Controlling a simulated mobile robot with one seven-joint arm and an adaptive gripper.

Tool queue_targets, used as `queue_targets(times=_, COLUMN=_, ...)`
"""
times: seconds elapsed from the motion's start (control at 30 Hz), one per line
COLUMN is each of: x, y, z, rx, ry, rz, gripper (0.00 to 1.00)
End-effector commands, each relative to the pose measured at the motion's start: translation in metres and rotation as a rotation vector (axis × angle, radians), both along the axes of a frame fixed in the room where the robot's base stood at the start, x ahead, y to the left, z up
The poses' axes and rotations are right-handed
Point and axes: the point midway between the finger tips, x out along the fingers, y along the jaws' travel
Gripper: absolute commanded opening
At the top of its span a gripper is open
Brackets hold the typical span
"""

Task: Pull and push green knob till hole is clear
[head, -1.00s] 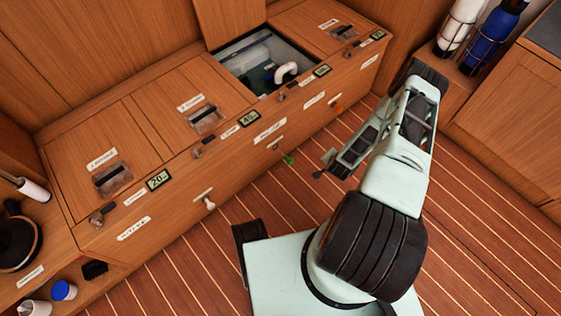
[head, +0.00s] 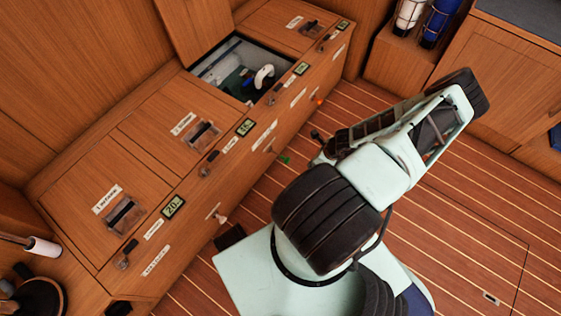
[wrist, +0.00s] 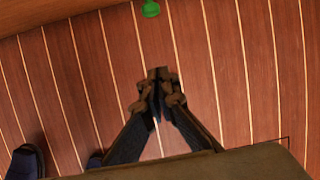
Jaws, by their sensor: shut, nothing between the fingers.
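The green knob (head: 284,159) sticks out from the front face of the wooden bench, low down. It also shows at the top edge of the wrist view (wrist: 150,9). My gripper (wrist: 158,75) is shut and empty, over the striped floor and apart from the knob. In the head view, my gripper's end is small and partly hidden by my arm, to the right of the knob. An open compartment (head: 204,72) in the bench top shows a white curved pipe (head: 264,76) and dark green contents. I cannot make out the hole.
Closed lids with latches and small displays (head: 173,207) line the bench top. The striped floor (head: 455,220) at right is clear.

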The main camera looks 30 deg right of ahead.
Motion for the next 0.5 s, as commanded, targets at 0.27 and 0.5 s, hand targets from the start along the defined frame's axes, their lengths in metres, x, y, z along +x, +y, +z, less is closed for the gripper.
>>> queue_targets(times=0.27, x=0.002, y=-0.003, z=0.007, rx=0.07, ry=-0.028, rz=-0.116, gripper=0.0)
queue_targets(times=0.5, x=0.015, y=0.002, z=-0.031, rx=0.07, ry=-0.028, rz=-0.114, gripper=0.0)
